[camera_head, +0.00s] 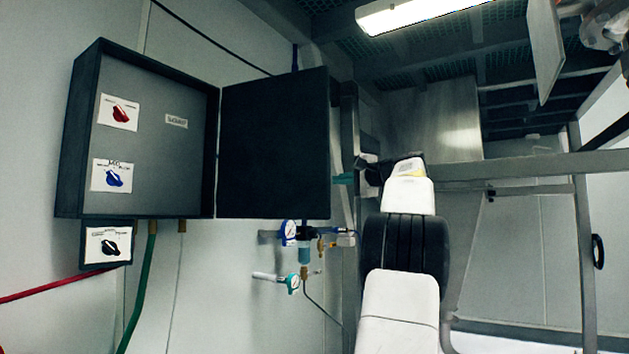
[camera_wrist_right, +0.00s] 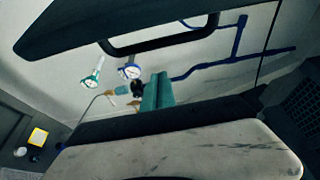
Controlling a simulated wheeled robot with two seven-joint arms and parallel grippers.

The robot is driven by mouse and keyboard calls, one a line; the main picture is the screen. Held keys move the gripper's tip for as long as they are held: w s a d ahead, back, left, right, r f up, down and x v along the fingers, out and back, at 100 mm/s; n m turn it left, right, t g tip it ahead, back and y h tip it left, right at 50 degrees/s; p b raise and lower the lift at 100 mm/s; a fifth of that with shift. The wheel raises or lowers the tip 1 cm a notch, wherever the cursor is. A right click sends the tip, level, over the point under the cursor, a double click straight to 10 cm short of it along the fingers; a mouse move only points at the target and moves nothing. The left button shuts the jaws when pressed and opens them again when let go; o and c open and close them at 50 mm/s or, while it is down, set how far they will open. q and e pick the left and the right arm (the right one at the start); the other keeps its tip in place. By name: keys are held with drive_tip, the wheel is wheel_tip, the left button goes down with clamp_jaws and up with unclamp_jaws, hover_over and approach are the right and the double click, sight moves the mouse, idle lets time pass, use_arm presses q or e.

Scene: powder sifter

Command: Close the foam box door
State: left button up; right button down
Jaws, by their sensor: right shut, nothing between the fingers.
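The foam box (camera_head: 150,190) is a dark wall cabinet with a grey inner panel, at the left of the head view. Its door (camera_head: 275,145) is a flat black panel, hinged on the box's right side and swung wide open to the right. My right gripper (camera_head: 344,178) has teal fingers and is shut and empty. It is just right of the door's free edge, a little below mid-height. Whether it touches the door I cannot tell. The shut teal fingers also show in the right wrist view (camera_wrist_right: 157,92). My left gripper is out of view.
Inside the box are a red knob (camera_head: 120,112) and a blue knob (camera_head: 113,178); a black knob (camera_head: 108,244) sits below. Gauges and pipes (camera_head: 290,234) are on the wall under the door. A metal frame beam (camera_head: 530,165) crosses the right side.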

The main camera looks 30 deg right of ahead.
drive_tip(key=shift+s+a+r, duration=0.1)
drive_tip(key=shift+s+a, duration=0.35)
drive_tip(key=shift+a, duration=0.35)
drive_tip(key=shift+s+a, duration=0.45)
drive_tip(key=shift+a, duration=0.35)
